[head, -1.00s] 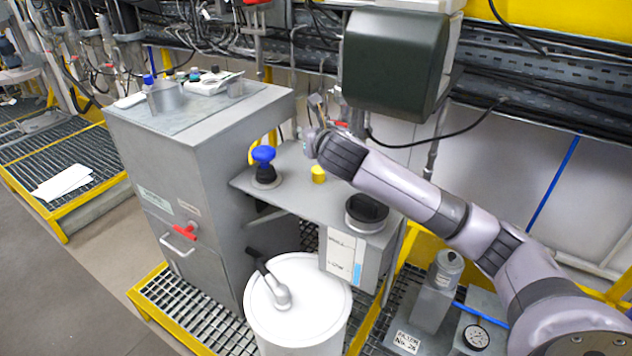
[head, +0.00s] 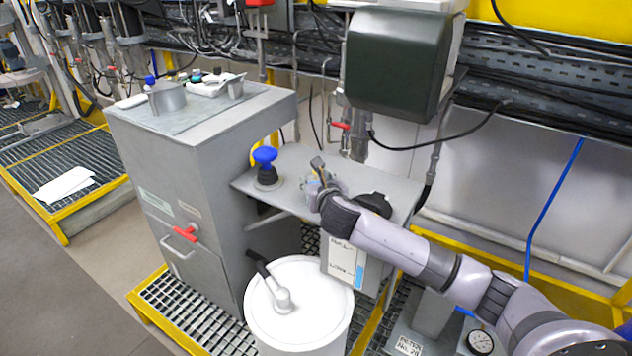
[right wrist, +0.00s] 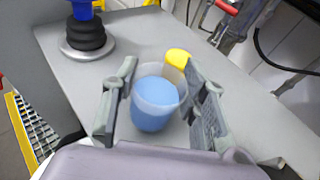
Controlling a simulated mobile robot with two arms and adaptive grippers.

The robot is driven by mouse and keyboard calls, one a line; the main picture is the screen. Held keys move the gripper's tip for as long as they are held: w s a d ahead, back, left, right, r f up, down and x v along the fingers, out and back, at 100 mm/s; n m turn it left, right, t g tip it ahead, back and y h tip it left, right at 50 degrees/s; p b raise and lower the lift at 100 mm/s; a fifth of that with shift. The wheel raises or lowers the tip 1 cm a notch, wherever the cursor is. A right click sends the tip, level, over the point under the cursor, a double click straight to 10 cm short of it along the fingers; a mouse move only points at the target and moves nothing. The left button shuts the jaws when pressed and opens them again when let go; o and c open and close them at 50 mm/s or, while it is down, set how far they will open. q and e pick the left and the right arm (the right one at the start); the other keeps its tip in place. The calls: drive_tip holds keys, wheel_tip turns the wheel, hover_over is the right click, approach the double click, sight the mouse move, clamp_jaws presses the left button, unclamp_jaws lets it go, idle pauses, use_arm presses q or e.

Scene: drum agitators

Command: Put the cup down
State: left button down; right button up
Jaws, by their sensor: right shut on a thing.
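In the right wrist view, a clear cup (right wrist: 155,108) with blue liquid in it stands upright between the two fingers of my right gripper (right wrist: 160,92). The gripper is shut on the cup. In the head view my right gripper (head: 320,176) is low over the grey shelf (head: 292,160), and it mostly hides the cup. I cannot tell whether the cup's base touches the shelf. My left gripper is not in view.
A blue-topped black knob (head: 265,165) stands left on the shelf. A small yellow cap (right wrist: 179,57) is just behind the cup. A black round lid (head: 374,203) is right of the gripper. A white drum (head: 300,318) stands below, and a dark box (head: 395,62) hangs above.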

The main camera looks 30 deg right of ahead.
drive_tip(key=o, duration=1.3)
drive_tip(key=shift+s+r, duration=0.1)
drive_tip(key=v, duration=1.1)
drive_tip(key=shift+s+a+r, duration=0.15)
drive_tip(key=shift+s+r, duration=0.05)
drive_tip(key=shift+s, duration=0.15)
